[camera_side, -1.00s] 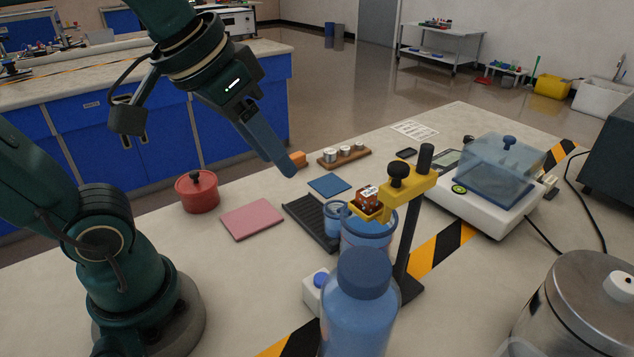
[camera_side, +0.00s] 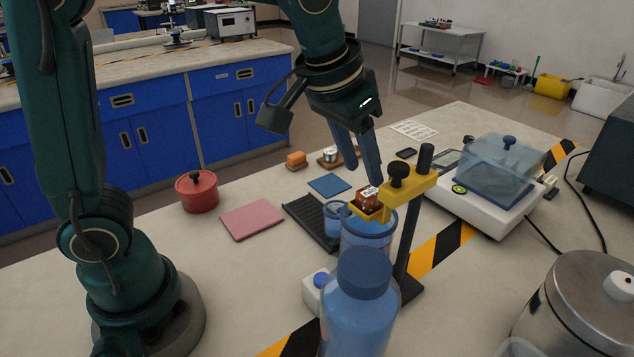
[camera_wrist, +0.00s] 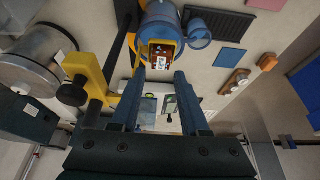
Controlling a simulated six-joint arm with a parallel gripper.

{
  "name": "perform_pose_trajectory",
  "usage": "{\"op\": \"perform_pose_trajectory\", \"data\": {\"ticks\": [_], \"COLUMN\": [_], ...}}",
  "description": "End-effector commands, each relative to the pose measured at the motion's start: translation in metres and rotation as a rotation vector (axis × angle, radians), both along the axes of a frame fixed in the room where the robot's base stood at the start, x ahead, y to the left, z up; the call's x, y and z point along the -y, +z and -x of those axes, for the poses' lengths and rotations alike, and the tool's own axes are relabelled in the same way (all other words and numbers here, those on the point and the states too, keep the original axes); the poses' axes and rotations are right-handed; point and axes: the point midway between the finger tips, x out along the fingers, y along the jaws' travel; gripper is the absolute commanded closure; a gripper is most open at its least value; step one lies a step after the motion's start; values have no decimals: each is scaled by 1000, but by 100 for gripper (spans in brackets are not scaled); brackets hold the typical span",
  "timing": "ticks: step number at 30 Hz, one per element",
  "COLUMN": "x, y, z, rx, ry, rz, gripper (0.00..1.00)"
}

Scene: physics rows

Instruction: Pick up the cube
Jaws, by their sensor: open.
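A small red-brown cube with a white label (camera_side: 367,198) sits in a yellow holder (camera_side: 414,186) clamped on a black stand, above a blue jar. The cube also shows in the wrist view (camera_wrist: 158,61), just beyond the space between the fingertips. My gripper (camera_side: 366,174) is open and empty, pointing down just above and slightly left of the cube in the side view. In the wrist view its two blue fingers (camera_wrist: 160,74) are spread apart. I cannot tell the exact gap between fingertips and cube.
A blue-capped bottle (camera_side: 357,305) stands in front of the stand. The black post (camera_side: 407,235) and clamp knob (camera_side: 398,177) rise close to the cube. A balance with a clear cover (camera_side: 500,172) stands right; a red pot (camera_side: 197,193) and pink pad (camera_side: 252,219) lie left.

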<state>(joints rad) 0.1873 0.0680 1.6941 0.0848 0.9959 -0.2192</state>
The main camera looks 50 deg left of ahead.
Motion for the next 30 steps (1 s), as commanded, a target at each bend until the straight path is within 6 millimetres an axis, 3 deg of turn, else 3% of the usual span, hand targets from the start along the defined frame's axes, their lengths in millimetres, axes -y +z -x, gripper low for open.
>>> {"op": "perform_pose_trajectory", "data": {"ticks": [5,13,23,26,27,30], "x": [-1,-2,-2,-2,-2,-2], "y": [-12,-47,-52,-52,-52,-52], "z": [-4,-18,-22,-22,-22,-22], "rx": [-3,-4,2,2,2,3], "ry": [1,0,1,1,0,1], "rz": [-1,-1,0,0,0,1], "gripper": [55,55,55,93,100,100]}}
